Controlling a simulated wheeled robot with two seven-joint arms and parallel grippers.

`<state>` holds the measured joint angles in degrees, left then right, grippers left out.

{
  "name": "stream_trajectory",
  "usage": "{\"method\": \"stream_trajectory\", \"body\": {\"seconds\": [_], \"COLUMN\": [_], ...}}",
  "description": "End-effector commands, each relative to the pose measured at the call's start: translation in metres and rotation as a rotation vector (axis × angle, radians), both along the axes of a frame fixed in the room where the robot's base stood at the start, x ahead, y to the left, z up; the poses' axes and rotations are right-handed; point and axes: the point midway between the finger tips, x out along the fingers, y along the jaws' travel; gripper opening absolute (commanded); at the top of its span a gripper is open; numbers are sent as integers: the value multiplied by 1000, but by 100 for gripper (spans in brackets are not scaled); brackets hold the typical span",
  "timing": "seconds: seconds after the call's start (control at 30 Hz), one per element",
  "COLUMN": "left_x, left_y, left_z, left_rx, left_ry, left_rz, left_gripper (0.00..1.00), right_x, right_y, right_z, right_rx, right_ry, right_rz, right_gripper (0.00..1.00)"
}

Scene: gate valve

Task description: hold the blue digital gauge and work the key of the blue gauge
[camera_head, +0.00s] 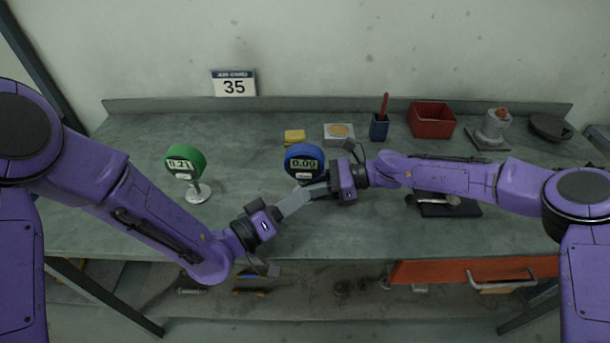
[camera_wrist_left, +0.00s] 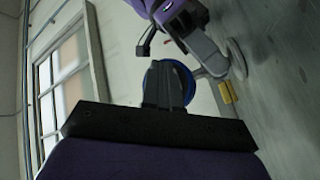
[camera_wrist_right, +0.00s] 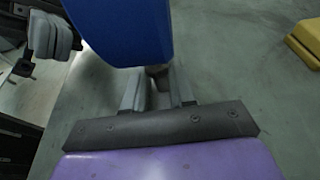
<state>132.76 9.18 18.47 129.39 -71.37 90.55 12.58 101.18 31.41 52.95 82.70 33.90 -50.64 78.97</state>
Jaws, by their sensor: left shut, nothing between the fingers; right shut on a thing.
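The blue digital gauge (camera_head: 304,158) stands upright at the middle of the bench, its display reading 0.00. My right gripper (camera_head: 322,189) comes from the right and is shut on the gauge's stem below the head. In the right wrist view the fingers (camera_wrist_right: 158,92) close around the stem under the blue housing (camera_wrist_right: 125,25). My left gripper (camera_head: 303,196) is shut and empty, its tips at the lower front of the gauge. In the left wrist view its closed fingers (camera_wrist_left: 168,85) cover most of the gauge face, so the key and any contact are hidden.
A green gauge (camera_head: 185,160) reading 0.21 stands at left. Behind the blue gauge are a yellow block (camera_head: 294,136) and a box (camera_head: 339,133). A blue cup (camera_head: 379,127), red bin (camera_head: 432,120) and grey valve part (camera_head: 493,128) stand at back right.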

Motion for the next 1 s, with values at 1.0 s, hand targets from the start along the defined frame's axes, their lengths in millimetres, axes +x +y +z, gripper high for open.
{"method": "stream_trajectory", "body": {"seconds": [1.0], "left_x": [-31], "left_y": [3], "left_z": [0], "left_rx": [1], "left_ry": [-1], "left_rz": [0], "left_gripper": [0], "right_x": [0], "right_y": [0], "right_z": [1], "right_rx": [1], "right_ry": [0], "right_rz": [0], "right_gripper": [28]}}
